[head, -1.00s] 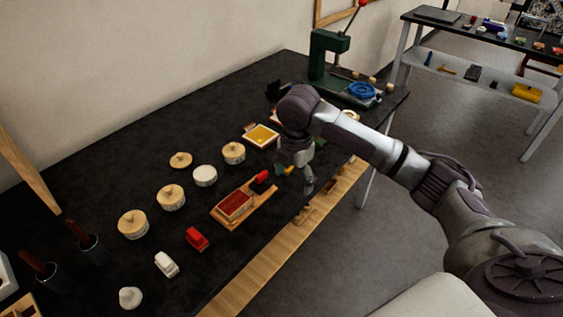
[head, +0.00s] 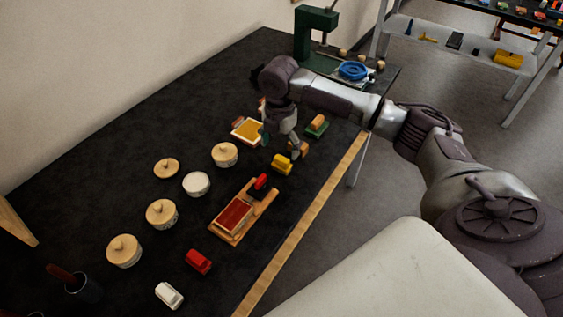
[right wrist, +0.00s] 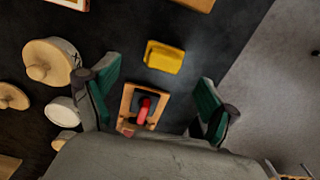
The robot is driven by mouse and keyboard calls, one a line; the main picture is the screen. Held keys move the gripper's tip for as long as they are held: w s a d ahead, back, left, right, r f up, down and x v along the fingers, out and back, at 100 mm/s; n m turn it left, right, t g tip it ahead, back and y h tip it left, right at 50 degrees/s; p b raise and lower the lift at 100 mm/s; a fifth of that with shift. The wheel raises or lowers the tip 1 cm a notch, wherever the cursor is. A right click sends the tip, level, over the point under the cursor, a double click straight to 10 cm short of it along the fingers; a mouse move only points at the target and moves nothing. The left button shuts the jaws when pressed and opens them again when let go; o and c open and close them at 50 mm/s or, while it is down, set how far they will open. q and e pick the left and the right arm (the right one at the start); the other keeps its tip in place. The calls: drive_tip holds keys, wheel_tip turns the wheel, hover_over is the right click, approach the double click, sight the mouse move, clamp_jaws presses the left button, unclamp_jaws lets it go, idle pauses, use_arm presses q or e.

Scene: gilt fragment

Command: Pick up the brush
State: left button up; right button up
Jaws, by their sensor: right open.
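My right gripper (head: 281,146) points down over the black table in the head view. In the right wrist view its green-padded fingers (right wrist: 155,103) are wide apart with nothing held between them. A yellow block (head: 282,164) lies just in front of it and shows ahead of the fingers in the wrist view (right wrist: 165,57). A red-handled piece (head: 260,183) sits on a wooden tray with a red pad (head: 234,216); part of it shows between the fingers in the wrist view (right wrist: 145,108). I cannot tell which object is the brush. My left gripper is not in view.
A green block with a wooden top (head: 317,125) lies right of the gripper. Several round lidded pots, such as one (head: 162,213), stand to the left. A red block (head: 198,261) and a white block (head: 169,295) are near the front. A green press (head: 313,35) stands behind.

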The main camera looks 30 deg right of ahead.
sight(282, 158)
drive_tip(key=shift+f, duration=0.5)
drive_tip(key=shift+w+f, duration=0.15)
drive_tip(key=shift+f, duration=0.1)
drive_tip(key=f, duration=0.2)
drive_tip(key=s+f+p, duration=0.1)
drive_tip(key=f, duration=0.1)
drive_tip(key=shift+d+f, duration=0.1)
drive_tip(key=shift+d, duration=0.05)
drive_tip(key=shift+w+f+p, duration=0.1)
drive_tip(key=shift+f+p, duration=0.2)
drive_tip(key=shift+f, duration=0.2)
drive_tip(key=c, duration=1.2)
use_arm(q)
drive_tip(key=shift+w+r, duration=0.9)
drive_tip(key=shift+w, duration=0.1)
use_arm(e)
drive_tip(key=shift+c, duration=0.2)
